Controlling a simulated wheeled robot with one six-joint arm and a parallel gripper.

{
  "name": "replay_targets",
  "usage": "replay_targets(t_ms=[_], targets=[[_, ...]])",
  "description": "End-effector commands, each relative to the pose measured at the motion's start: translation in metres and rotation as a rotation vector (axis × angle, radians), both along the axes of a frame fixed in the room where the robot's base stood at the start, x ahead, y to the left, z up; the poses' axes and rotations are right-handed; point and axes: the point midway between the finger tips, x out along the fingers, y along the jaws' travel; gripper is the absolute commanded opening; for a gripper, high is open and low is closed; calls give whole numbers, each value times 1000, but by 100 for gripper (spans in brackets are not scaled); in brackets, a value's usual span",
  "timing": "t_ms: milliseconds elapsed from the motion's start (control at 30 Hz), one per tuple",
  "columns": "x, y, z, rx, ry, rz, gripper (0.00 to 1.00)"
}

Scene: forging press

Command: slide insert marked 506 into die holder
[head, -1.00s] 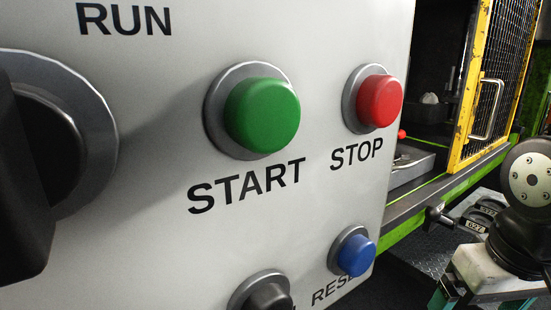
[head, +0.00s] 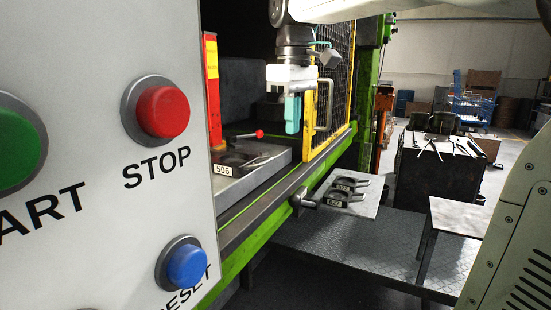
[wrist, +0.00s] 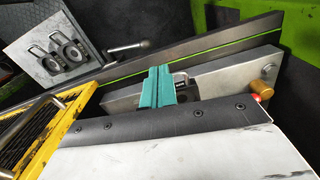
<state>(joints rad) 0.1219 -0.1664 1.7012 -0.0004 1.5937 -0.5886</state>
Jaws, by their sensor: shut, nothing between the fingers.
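The insert marked 506 (head: 222,170) lies on the grey die holder (head: 250,184) inside the press opening, its dark body partly hidden by the control panel. In the wrist view a dark piece with a pale label (wrist: 181,82) shows beside the fingers on the metal block (wrist: 216,76); I cannot read the label there. How far the insert sits in the holder cannot be told. My gripper (head: 292,130) points down with teal fingers shut and empty, in front of and above the holder. It also shows in the wrist view (wrist: 160,70).
A red-knobbed lever (head: 259,133) stands by the holder. The yellow mesh guard (head: 326,100) is close to the gripper's right. A side plate (head: 364,207) carries inserts marked 572 (head: 345,183) and 627 (head: 336,200). The control panel (head: 130,230) blocks the left.

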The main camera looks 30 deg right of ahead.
Motion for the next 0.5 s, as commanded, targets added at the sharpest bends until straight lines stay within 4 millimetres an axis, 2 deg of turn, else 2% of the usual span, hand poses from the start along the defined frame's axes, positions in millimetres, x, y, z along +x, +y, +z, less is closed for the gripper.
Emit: replay_targets(t_ms=[33, 67, 233, 367, 500], targets=[[-1, 0, 14, -1, -8, 47, 0], [-3, 1, 16, -1, -4, 71, 0], [-7, 1, 9, 2, 16, 126, 0], [-8, 1, -8, 2, 16, 125, 0], [-8, 2, -38, 2, 17, 125, 0]])
